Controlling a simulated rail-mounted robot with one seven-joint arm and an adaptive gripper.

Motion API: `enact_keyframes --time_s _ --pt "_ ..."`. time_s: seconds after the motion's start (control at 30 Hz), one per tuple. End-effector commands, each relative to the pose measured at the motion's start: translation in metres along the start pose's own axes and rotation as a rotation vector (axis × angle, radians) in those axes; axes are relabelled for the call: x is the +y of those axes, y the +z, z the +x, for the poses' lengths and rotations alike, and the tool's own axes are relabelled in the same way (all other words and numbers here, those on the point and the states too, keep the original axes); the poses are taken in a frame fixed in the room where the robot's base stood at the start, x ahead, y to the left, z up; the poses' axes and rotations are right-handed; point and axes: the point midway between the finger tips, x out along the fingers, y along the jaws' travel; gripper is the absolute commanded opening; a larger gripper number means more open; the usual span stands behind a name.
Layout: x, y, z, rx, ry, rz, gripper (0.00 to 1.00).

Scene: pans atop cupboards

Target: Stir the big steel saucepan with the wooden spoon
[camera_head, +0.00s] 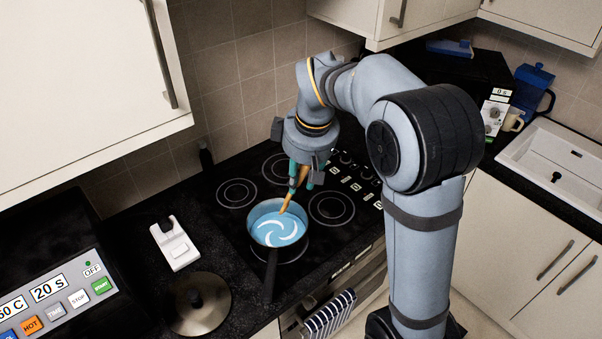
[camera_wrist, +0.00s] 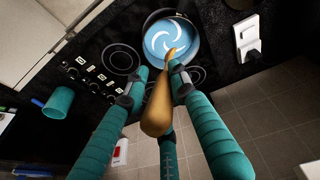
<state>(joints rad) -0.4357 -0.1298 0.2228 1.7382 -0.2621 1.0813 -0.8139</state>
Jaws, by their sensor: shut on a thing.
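The big steel saucepan (camera_head: 255,217) stands on the front left of the black hob, its dark handle toward the front. It holds blue liquid with white swirl marks (camera_head: 278,231). My gripper (camera_head: 304,178) is above the back right of the pan, shut on the wooden spoon (camera_head: 292,196). The spoon slants down, and its lower end meets the blue liquid inside the pan. In the wrist view the teal fingers close around the spoon (camera_wrist: 158,106), and its far end reaches into the saucepan (camera_wrist: 148,28).
A control panel (camera_head: 60,300) is at lower left. A wall cupboard (camera_head: 85,75) overhangs the left. A sink (camera_head: 560,160) is at right. Other burners are clear.

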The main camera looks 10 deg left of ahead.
Motion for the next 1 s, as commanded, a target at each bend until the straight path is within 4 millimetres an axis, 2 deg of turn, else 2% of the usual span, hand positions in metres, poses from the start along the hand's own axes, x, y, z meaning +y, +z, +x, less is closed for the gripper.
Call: enact_keyframes --time_s 1.0 --pt "-0.004 -0.013 0.082 0.000 -0.001 -0.004 0.00"
